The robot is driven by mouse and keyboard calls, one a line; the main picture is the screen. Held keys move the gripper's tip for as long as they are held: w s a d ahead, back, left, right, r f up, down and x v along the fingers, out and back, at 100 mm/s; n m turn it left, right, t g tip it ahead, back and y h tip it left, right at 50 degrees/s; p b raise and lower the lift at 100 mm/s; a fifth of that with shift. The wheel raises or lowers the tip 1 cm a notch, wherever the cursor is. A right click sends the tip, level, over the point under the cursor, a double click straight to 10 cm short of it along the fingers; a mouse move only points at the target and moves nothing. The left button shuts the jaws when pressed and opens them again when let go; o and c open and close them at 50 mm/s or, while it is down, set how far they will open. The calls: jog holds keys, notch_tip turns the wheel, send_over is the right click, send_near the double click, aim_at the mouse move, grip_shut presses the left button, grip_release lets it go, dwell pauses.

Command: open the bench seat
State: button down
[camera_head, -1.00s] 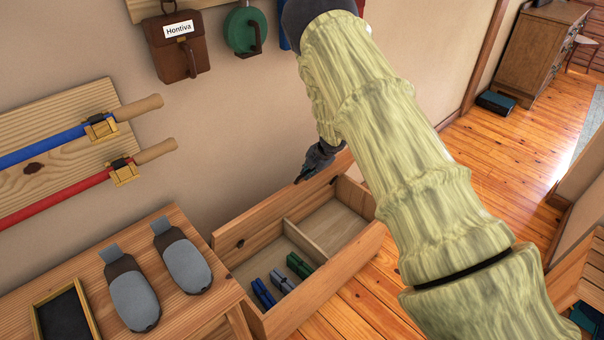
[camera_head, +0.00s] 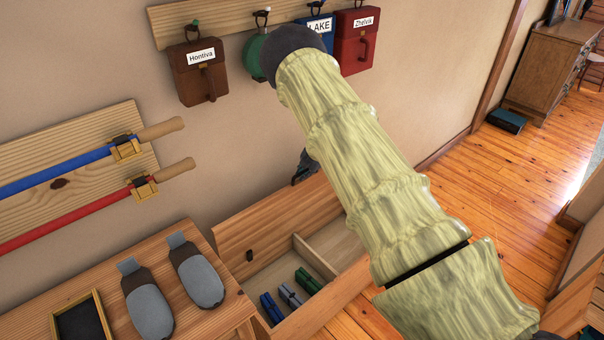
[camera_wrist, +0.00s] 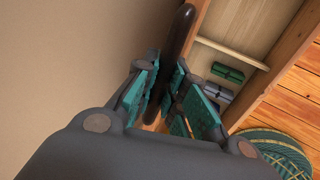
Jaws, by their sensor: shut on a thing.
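The wooden bench (camera_head: 318,318) stands against the wall in the head view. Its seat board (camera_head: 275,225) is raised at the back, so the divided inside shows. My gripper (camera_head: 300,178) is at the far top edge of this board, mostly hidden behind my arm. In the wrist view my gripper (camera_wrist: 168,88) has its teal-padded fingers around a long dark bar (camera_wrist: 181,40), which looks like the seat's handle. The bar runs alongside the wooden edge, and the fingers are shut on it.
Blue, grey and green rolled items (camera_head: 290,296) lie in the bench. A wooden table (camera_head: 215,298) with grey slippers (camera_head: 196,275) and a black tray (camera_head: 82,320) stands at left. Bags (camera_head: 200,75) hang above. A green round woven thing (camera_wrist: 275,150) lies on the floor.

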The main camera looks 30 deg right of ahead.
jog(key=c, duration=1.5)
grip_release()
jog(key=v, duration=1.2)
